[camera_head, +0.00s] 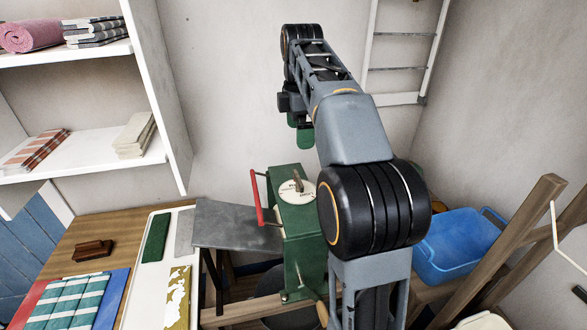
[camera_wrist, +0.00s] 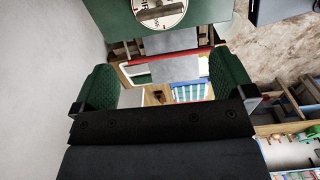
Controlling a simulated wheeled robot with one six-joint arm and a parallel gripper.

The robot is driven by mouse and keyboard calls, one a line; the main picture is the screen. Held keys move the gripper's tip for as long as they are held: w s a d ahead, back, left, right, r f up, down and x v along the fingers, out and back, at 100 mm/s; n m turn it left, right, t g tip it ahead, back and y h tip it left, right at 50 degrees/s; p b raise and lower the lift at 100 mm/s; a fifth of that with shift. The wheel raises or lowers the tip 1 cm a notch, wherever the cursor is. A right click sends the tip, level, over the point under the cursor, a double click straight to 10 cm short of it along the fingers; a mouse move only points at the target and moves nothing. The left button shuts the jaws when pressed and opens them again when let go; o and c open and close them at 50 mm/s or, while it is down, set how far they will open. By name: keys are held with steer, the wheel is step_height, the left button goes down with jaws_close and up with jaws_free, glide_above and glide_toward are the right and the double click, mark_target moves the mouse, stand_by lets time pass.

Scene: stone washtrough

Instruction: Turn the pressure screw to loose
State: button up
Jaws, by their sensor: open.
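The pressure screw (camera_head: 297,187) is a small bar-shaped knob on a round white dial with dark lettering, too small to read surely. It sits on top of a green machine housing (camera_head: 303,250). In the wrist view the screw (camera_wrist: 160,12) is at the top edge, partly cut off, its bar lying roughly crosswise. My gripper (camera_head: 301,133) is above the housing and apart from the screw; part of it is hidden behind my arm. In the wrist view its two green-padded fingers (camera_wrist: 165,85) are wide apart with nothing between them.
A red crank handle (camera_head: 256,197) stands at the housing's left side, beside a grey board (camera_head: 236,224). A blue tub (camera_head: 456,246) and wooden beams (camera_head: 507,243) are on the right. Shelves with folded cloths (camera_head: 134,135) are on the left. My arm hides the area right of the housing.

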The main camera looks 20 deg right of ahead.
mark_target(298, 177)
step_height(298, 177, down, 13)
steer(key=shift+w+a+f+b, duration=0.1)
steer(key=shift+f+b, duration=0.1)
steer(key=shift+b, duration=1.05)
steer(key=shift+c, duration=0.2)
steer(key=c, duration=0.7)
steer(key=shift+r, duration=0.1)
